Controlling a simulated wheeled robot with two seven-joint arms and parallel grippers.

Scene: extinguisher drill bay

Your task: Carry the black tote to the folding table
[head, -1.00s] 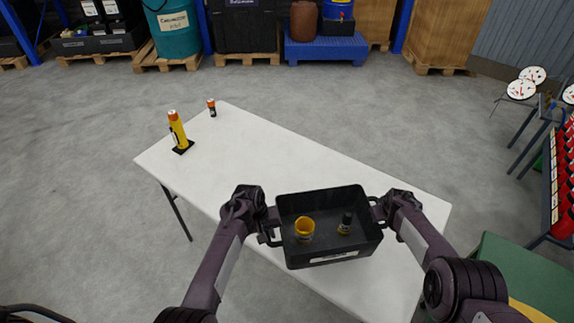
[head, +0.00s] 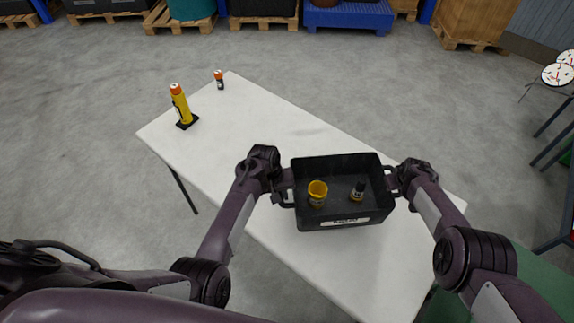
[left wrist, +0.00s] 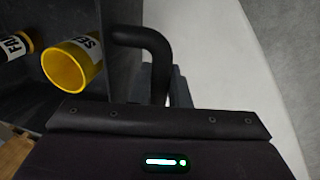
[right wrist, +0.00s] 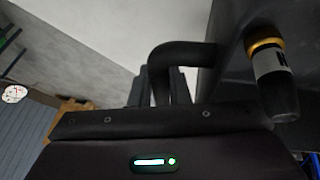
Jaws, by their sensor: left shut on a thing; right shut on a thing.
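The black tote (head: 343,222) is over the near right part of the white folding table (head: 262,125). It looks level; I cannot tell whether its base touches the tabletop. My left gripper (head: 284,190) is shut on the tote's left handle, which shows in the left wrist view (left wrist: 158,55). My right gripper (head: 391,182) is shut on the right handle, which shows in the right wrist view (right wrist: 165,60). The fingertips are mostly hidden.
A yellow flashlight-like cylinder (head: 180,105) on a black base and a small orange-capped cylinder (head: 219,80) stand at the table's far left. The middle of the tabletop is clear. A green surface (head: 530,285) lies at the lower right.

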